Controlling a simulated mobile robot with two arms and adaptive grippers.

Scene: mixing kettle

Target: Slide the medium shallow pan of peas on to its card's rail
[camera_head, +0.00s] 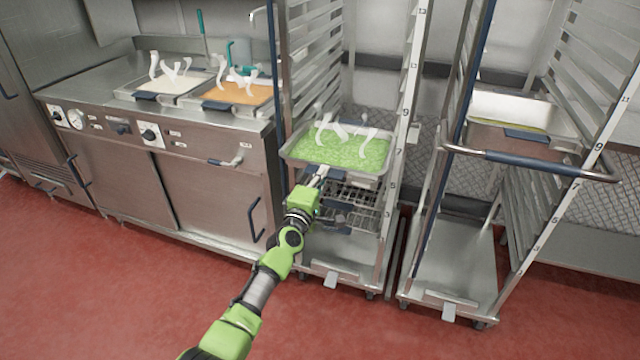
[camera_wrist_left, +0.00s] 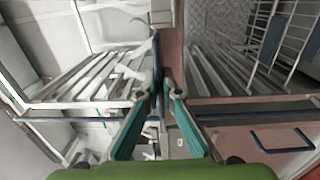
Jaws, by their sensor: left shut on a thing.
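The shallow metal pan of peas (camera_head: 340,152) is level at the front of the left rack, with green peas and white steam-like wisps above. My left gripper (camera_head: 318,174) is shut on the blue handle at its front edge. In the left wrist view, the teal fingers (camera_wrist_left: 160,98) close around a dark blue strip; the peas do not show there. The left rack's numbered upright (camera_head: 405,100) stands right of the pan. A small pale card-like plate (camera_head: 413,133) is by that upright, its writing unreadable. Whether the pan rests on a rail is unclear. My right gripper is out of view.
Wire shelves (camera_head: 350,205) with blue handles lie below the pan. A second rack (camera_head: 515,200) on the right holds another pan (camera_head: 505,108) behind a blue-gripped bar (camera_head: 530,160). A steel counter (camera_head: 160,130) on the left holds pans of white and orange food. Red floor in front is clear.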

